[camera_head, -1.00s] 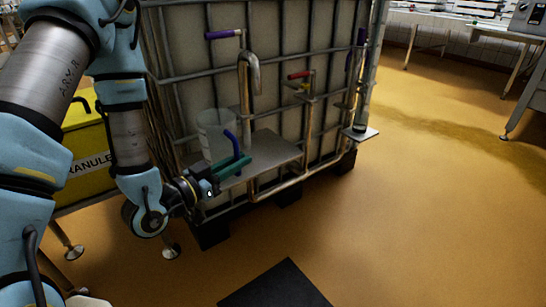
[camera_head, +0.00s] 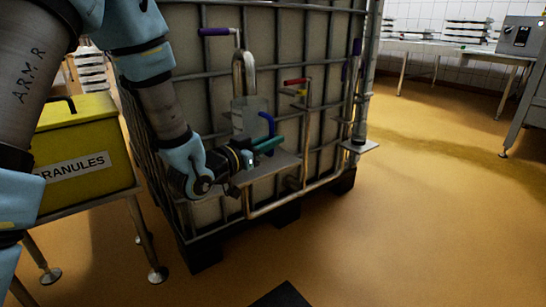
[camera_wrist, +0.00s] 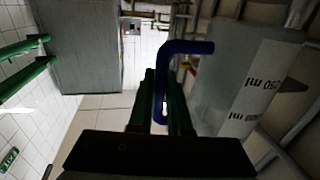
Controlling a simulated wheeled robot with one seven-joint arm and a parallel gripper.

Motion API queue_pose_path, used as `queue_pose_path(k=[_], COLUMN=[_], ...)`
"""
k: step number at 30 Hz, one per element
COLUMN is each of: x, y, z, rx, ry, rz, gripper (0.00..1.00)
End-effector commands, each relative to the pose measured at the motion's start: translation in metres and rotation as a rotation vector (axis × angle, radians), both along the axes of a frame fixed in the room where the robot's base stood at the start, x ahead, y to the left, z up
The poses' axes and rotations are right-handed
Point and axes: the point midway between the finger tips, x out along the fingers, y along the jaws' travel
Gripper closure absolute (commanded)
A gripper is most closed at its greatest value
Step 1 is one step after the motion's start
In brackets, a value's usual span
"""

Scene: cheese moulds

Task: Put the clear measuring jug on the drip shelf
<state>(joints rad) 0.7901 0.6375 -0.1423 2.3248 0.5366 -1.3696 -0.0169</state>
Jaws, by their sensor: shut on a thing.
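The clear measuring jug (camera_head: 248,112) is upright in front of the caged tank, in line with the curved steel spout (camera_head: 237,66). Its blue handle (camera_head: 267,124) faces my gripper. My gripper (camera_head: 268,146) has green fingers and is shut on that handle. In the wrist view the handle (camera_wrist: 162,85) passes between the fingers (camera_wrist: 161,105), and the jug's wall (camera_wrist: 235,75) with ml marks fills the right. The drip shelf (camera_head: 280,163) is a grey plate below the jug. My gripper hides the jug's base, so I cannot tell whether it touches the shelf.
A purple-handled valve (camera_head: 215,32) is above left, and a red-handled valve (camera_head: 296,82) is right of the jug. Another small plate (camera_head: 360,147) juts out at the tank's right corner. A yellow granules bin (camera_head: 85,150) stands left. The floor at right is clear.

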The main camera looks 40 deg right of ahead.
Motion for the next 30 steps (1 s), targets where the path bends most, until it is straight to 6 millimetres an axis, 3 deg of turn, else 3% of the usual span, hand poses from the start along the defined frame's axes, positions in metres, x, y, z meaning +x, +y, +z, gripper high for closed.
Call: queue_pose_path(k=[5,12,22,23,30], x=[0.001,0.001,0.001,0.001,0.001], y=[-0.006,-0.006,-0.006,-0.006,-0.006], z=[-0.006,-0.037,-0.038,-0.038,-0.037], rx=[0.000,0.001,0.000,0.000,0.000], ry=[0.000,0.001,0.000,0.000,0.000], rz=[0.000,0.000,0.000,0.000,0.000], gripper=[1.00,1.00,1.00,0.83,0.56])
